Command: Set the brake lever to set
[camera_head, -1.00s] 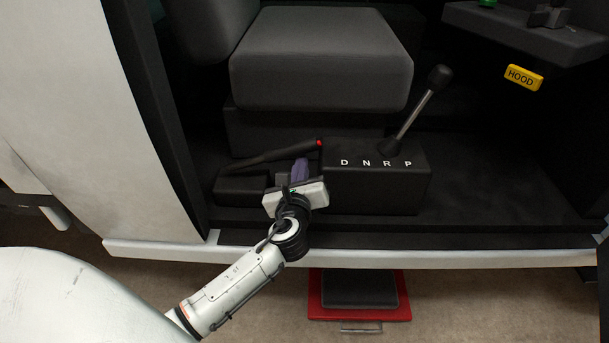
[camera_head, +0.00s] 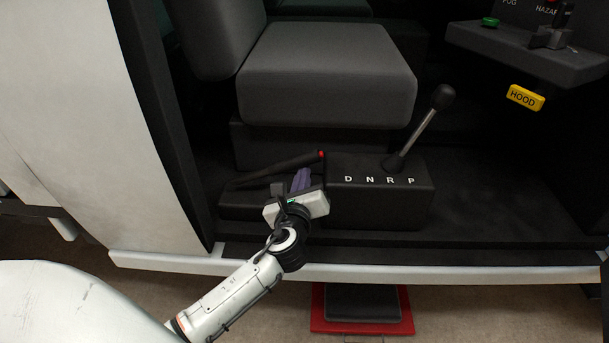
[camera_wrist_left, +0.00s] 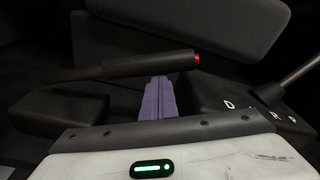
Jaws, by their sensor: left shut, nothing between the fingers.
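The brake lever (camera_head: 283,167) is a dark bar with a red button at its right end, beside the seat. It tilts slightly, its red end higher than its left end. It also shows in the left wrist view (camera_wrist_left: 130,67), crossing just beyond the fingertips. My left gripper (camera_head: 301,176) has purple fingers, shut and empty, just below the lever near its red end. In the left wrist view the fingertips (camera_wrist_left: 158,82) reach the lower edge of the lever; I cannot tell if they touch it. My right gripper is not in view.
The shifter box marked D N R P (camera_head: 380,205) with its black-knobbed stick (camera_head: 424,127) stands right of my left gripper. The grey seat (camera_head: 328,75) is behind. A yellow HOOD handle (camera_head: 525,97) is at the right. A red-edged tray (camera_head: 362,326) lies below the sill.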

